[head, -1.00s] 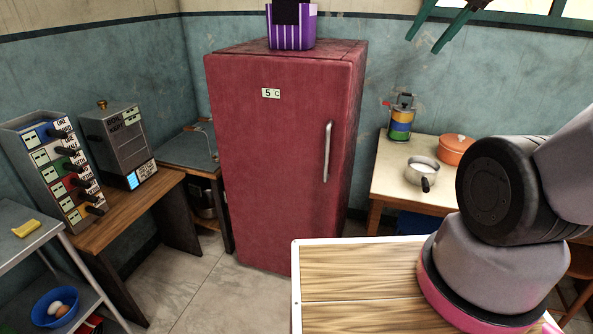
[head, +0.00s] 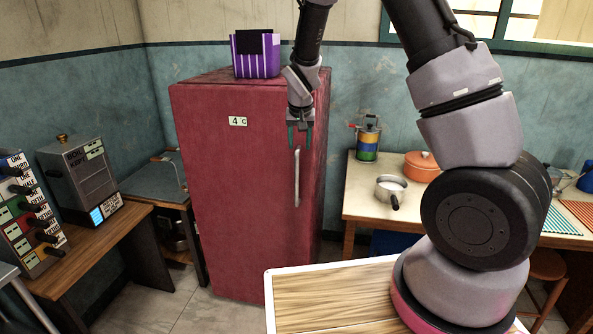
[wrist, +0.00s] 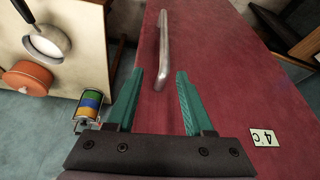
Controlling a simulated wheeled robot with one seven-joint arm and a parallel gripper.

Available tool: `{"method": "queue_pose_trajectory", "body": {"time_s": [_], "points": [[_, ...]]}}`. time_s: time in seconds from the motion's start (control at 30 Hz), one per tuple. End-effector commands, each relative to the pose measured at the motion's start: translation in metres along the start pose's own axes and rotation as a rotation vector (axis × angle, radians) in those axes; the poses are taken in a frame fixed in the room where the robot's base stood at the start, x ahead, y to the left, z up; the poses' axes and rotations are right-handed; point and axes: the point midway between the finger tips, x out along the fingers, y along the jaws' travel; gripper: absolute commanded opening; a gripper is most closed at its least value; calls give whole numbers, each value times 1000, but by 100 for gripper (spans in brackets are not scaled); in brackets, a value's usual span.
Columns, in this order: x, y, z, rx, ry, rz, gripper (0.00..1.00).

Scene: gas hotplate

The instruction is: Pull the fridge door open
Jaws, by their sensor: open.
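The red fridge (head: 235,190) stands against the back wall with its door shut. A small plate on the door reads 4 C. Its upright silver handle (head: 297,178) is near the door's right edge; in the wrist view the handle (wrist: 163,50) runs up and away from between the fingers. My gripper (head: 300,142) is open and empty, pointing down just above the handle's upper end in the head view. Its two green fingers (wrist: 155,100) show in the wrist view on either side of the handle's line, with the handle beyond the tips.
A purple striped box (head: 256,56) sits on top of the fridge. To the right, a table (head: 362,212) holds a saucepan (head: 392,188), an orange pot (head: 421,166) and a striped canister (head: 367,140). Counters with machines stand to the left.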

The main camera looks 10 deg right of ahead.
Motion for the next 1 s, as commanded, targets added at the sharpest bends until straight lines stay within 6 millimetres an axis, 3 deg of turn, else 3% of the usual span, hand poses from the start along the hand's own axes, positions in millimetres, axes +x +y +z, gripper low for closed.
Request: {"method": "queue_pose_trajectory", "body": {"time_s": [0.03, 0.37, 0.7, 1.0], "points": [[11, -4, 3, -15, -1, 10, 52], [47, -8, 5, -29, 2, 20, 52], [110, -6, 5, -29, 2, 19, 52], [132, -7, 4, -30, 4, 17, 52]]}}
